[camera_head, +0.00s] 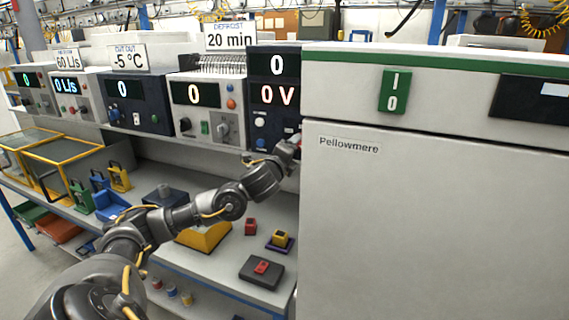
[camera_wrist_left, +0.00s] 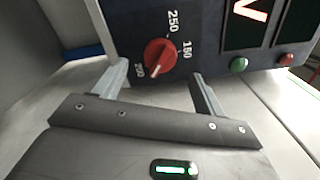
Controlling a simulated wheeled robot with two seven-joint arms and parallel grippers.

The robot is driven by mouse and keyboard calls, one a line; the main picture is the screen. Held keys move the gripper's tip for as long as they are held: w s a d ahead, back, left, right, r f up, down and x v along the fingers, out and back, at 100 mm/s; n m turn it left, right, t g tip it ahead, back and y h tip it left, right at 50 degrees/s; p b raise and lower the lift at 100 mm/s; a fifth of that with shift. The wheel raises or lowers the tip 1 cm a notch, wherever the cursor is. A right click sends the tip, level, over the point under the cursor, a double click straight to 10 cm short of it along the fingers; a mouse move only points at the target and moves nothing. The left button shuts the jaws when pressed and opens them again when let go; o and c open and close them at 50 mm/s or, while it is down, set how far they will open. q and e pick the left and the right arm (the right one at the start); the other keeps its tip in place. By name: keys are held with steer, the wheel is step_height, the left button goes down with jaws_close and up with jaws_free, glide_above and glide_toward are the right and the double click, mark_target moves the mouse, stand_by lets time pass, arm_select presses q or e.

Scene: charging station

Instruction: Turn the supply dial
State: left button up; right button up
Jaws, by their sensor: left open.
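The supply unit (camera_head: 275,67) is a dark box reading 0 and 0 V, against the left side of the white Pellowmere cabinet. Its red dial (camera_wrist_left: 159,57) fills the middle of the left wrist view, with a white pointer line and the marks 250, 150 and 200 around it. My left gripper (camera_wrist_left: 158,71) is open. Its fingers stand on either side of the dial, with visible gaps, so it is not clamped. In the head view my left arm reaches up to the unit's lower right, where the gripper is small and partly hidden. My right gripper is not in view.
The white cabinet (camera_head: 430,220) stands close to the right of my left gripper. A green lamp (camera_wrist_left: 239,64) and a red lamp (camera_wrist_left: 286,59) sit beside the dial. Other instruments line the upper shelf to the left. The lower shelf holds a yellow wedge (camera_head: 205,236) and small blocks.

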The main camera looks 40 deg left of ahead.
arm_select(q)
steer(key=b+v, duration=0.1)
steer(key=v, duration=0.4)
steer(key=shift+s+d+b, duration=0.1)
steer(key=shift+s+b, duration=0.15)
steer(key=shift+b, duration=0.05)
